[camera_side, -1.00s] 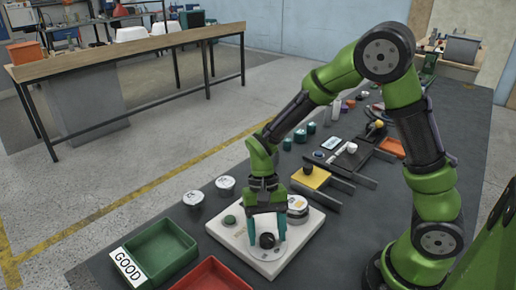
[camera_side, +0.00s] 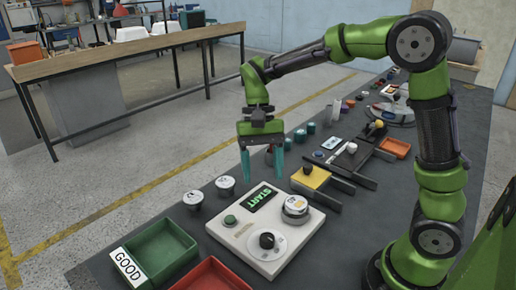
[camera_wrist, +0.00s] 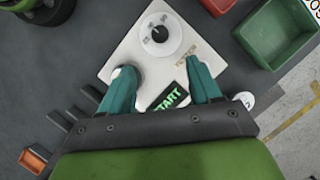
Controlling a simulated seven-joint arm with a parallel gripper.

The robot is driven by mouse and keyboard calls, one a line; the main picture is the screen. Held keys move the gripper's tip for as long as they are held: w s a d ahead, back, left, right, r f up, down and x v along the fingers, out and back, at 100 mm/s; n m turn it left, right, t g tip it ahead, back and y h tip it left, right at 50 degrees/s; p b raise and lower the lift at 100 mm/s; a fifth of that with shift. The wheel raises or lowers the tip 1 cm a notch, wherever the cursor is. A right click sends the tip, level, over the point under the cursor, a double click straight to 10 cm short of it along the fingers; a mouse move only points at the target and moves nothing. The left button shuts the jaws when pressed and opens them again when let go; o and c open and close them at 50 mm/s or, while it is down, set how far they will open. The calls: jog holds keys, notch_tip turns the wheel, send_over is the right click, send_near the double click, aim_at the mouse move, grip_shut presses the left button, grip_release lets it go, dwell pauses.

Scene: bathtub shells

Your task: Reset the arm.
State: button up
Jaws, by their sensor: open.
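My gripper (camera_side: 262,163) is open and empty, with its two teal fingers pointing down. It hangs in the air above the back part of a white control box (camera_side: 232,237). The box has a black knob (camera_side: 267,240) on a round dial, a green button (camera_side: 230,219), a screen reading START (camera_side: 262,199) and a round silver-and-white piece (camera_side: 296,207). In the wrist view, the knob (camera_wrist: 160,34) lies beyond the fingertips (camera_wrist: 163,75), and the START screen (camera_wrist: 168,98) shows between the fingers. The left finger partly hides the round piece there.
A green tray (camera_side: 163,252) labelled GOOD and a red tray (camera_side: 212,278) stand at the front. Two round cups (camera_side: 225,184) sit left of the box. Yellow and dark fixtures (camera_side: 311,178), an orange tray (camera_side: 396,147) and several small parts line the bench behind.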

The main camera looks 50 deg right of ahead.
jog(key=shift+v, duration=0.9)
jog(key=s+d+r+n+t, duration=0.1)
jog(key=s+r+n+t, duration=0.1)
jog(key=s+t, duration=0.3)
jog(key=s+d+r+n+t, duration=0.1)
jog(key=s+r+t, duration=0.1)
jog(key=s+t, duration=0.3)
jog(key=shift+s+d+r+n+t+h, duration=0.3)
jog(key=shift+s+d+r+n+h, duration=0.1)
jog(key=shift+s, duration=0.3)
